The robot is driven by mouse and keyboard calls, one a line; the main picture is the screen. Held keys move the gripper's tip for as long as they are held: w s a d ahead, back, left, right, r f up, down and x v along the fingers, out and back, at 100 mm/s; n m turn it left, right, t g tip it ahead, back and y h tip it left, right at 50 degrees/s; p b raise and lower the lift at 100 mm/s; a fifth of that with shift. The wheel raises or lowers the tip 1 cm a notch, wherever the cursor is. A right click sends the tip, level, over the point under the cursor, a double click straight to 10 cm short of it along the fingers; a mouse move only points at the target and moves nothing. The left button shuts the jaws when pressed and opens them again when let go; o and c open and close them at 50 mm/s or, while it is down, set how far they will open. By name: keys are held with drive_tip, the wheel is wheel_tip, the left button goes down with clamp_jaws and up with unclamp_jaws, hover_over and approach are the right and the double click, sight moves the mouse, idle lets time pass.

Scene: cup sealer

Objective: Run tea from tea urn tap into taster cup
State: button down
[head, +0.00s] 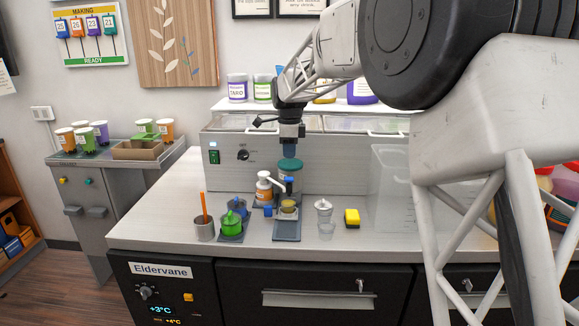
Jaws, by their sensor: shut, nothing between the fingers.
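The tea urn (291,174) appears to be the pale container with a teal lid, standing mid-counter against the grey cabinet. A small dark and blue part at its front (288,186) looks like the tap; its lever position is too small to tell. Below it, a small cup with a yellowish top or content (288,208), probably the taster cup, stands on a grey pad (287,231). I cannot tell whether liquid is running. My gripper (289,154) points down just above the teal lid, its blue fingertips shut and empty; I cannot tell whether they touch the lid.
Right are clear cups (325,224), a yellow sponge (352,217) and a clear bin (390,190).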

drive_tip(key=shift+r, duration=2.55)
drive_tip(key=shift+s+d, duration=0.1)
drive_tip(key=s+d+r+n+t, duration=0.1)
drive_tip(key=s+d+n, duration=0.3)
drive_tip(key=s+d, duration=0.65)
drive_tip(key=s+d+r+n, duration=0.1)
drive_tip(key=s+d+n, duration=0.4)
drive_tip(key=s, duration=1)
drive_tip(key=s+d+f+n, duration=0.2)
drive_tip(key=s+f+n, duration=0.1)
drive_tip(key=s, duration=0.6)
drive_tip(key=s+d+f+n+t, duration=0.1)
drive_tip(key=s+d+f+n, duration=0.2)
drive_tip(key=s, duration=0.6)
drive_tip(key=s+d+f+n, duration=0.2)
drive_tip(key=s+f, duration=0.3)
drive_tip(key=s, duration=0.4)
drive_tip(key=shift+d+f+n+t, duration=0.3)
drive_tip(key=shift+d+f+n, duration=0.1)
drive_tip(key=shift+d, duration=0.05)
